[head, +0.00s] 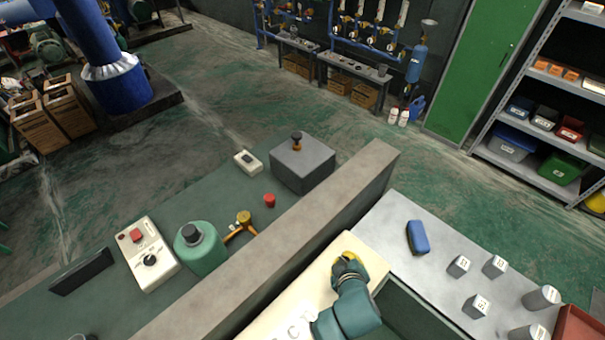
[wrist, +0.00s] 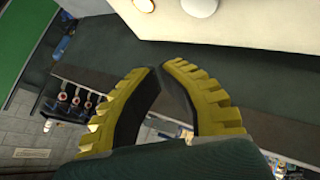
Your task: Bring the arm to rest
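My gripper (head: 347,259) has yellow fingers and sits at the end of my teal arm, over the cream panel beside the long grey wall in the head view. In the wrist view the two ribbed yellow fingers of my gripper (wrist: 158,69) lean together and their tips meet or nearly meet. The arched gap below the tips is empty, and nothing is held. The fingers are small and partly hidden by the arm in the head view.
Left of the grey wall (head: 290,238), the bench bears a green tank (head: 202,253), a brass valve fitting (head: 242,222), a switch box (head: 147,255), a red cap (head: 269,200) and a grey box (head: 303,165). Right, a metal table (head: 400,260) bears a blue pouch (head: 418,238) and several grey blocks.

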